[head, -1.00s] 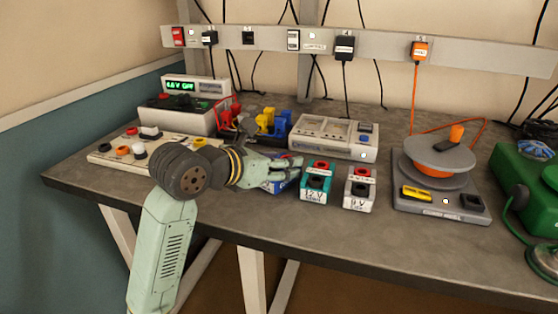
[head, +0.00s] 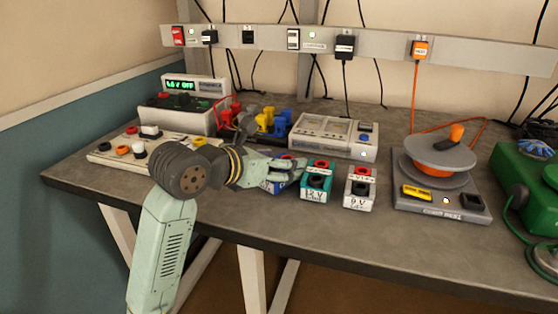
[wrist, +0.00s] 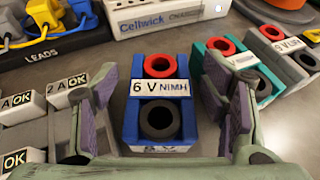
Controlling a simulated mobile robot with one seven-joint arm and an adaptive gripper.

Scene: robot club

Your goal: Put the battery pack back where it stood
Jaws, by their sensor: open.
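A blue battery pack (wrist: 182,70) marked 6 V NiMH, with a red and a black terminal ring, stands on the bench. My gripper (wrist: 160,88) is open, with one finger on each side of this pack. Gaps show between the fingers and the pack in the wrist view. In the head view my gripper (head: 293,172) hides most of the blue pack (head: 268,187). A teal 12 V pack (head: 316,193) stands just to its right, and a white 9 V pack (head: 359,200) farther right. The teal pack also shows beside the right finger in the wrist view (wrist: 263,92).
A Cellwick charger (head: 345,152) stands behind the packs. A leads rack (wrist: 70,38) with yellow and blue clips is behind left. Grey blocks with OK labels (wrist: 25,110) lie close left of my gripper. A cable spool stand (head: 440,205) is at right. The bench front is clear.

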